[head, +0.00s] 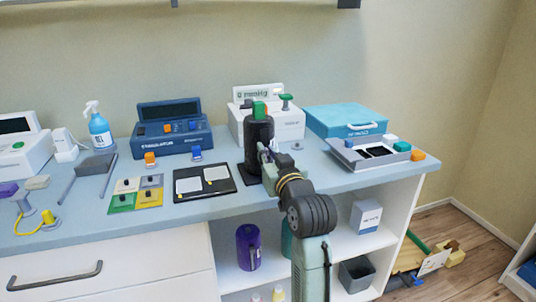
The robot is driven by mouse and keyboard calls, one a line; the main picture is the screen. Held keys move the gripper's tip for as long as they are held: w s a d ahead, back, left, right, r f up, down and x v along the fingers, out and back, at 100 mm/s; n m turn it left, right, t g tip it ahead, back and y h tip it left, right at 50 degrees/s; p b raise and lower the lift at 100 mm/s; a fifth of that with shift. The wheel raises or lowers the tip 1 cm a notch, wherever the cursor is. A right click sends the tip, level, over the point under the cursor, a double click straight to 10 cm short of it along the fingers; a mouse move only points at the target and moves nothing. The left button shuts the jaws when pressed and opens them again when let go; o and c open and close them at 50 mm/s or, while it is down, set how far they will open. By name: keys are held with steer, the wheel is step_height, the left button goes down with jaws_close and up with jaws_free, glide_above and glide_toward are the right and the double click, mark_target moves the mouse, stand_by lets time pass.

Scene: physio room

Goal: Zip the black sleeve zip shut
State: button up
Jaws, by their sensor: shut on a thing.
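The black sleeve (256,128) stands upright on the grey-blue counter, near its middle, with a green thing (259,108) showing at its top. My gripper (264,153) is at the sleeve's front right side, around the lower half of its height. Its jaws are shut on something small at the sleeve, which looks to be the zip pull. The pull itself and the zip's teeth are too small or hidden behind my gripper, so I cannot tell how far the zip is closed.
A white monitor box (289,122) stands close behind the sleeve. A black two-panel board (204,183) lies to its left, near a blue stimulator (171,137). To the right are a teal case (345,120) and a grey tray (345,157). Open shelves are below the counter.

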steer(key=shift+f, duration=0.1)
jaws_close()
step_height(320, 180, down, 5)
steer(key=b, duration=0.3)
steer(key=shift+r, duration=0.3)
steer(key=o, duration=0.8)
jaws_free()
steer(key=shift+f, duration=0.2)
steer(key=v, duration=1.2)
steer(key=shift+r, duration=0.3)
